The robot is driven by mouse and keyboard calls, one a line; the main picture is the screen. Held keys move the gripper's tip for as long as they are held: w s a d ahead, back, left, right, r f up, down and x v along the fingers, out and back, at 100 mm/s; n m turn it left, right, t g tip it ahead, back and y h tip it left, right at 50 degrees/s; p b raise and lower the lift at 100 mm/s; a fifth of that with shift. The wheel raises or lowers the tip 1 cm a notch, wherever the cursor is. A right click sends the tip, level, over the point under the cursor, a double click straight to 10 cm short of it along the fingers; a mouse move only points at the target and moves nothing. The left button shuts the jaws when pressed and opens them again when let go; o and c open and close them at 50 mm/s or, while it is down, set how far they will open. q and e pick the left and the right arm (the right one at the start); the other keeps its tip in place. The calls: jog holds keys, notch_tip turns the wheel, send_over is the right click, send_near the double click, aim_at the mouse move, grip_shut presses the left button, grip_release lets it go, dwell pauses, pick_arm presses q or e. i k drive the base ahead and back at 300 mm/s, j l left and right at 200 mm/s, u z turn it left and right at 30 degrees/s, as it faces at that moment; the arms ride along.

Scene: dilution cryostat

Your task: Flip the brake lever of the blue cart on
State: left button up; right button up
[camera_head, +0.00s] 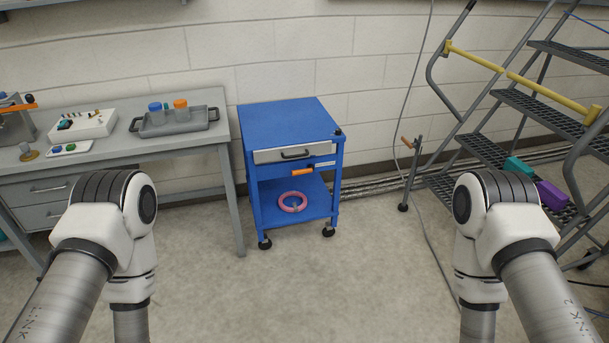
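The blue cart (290,114) stands against the wall in the middle of the view, on black casters. Below its grey drawer (294,154), a lever with an orange grip (302,170) sits on the right side of the cart's front; it looks like the brake lever and slants slightly. Its exact on or off position is too small to tell. Both of my arms come in from the lower left and lower right, apart from the cart. Neither gripper shows in the view.
A pink ring (292,202) lies on the cart's lower shelf. A grey bench (174,143) with a tray (175,123) stands at left.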

aim_at(310, 169)
jog(key=i+u, duration=0.2)
jog(key=i, duration=0.7)
jog(key=i+l+u, duration=0.1)
jog(key=i+u, duration=0.15)
jog(key=i, duration=0.65)
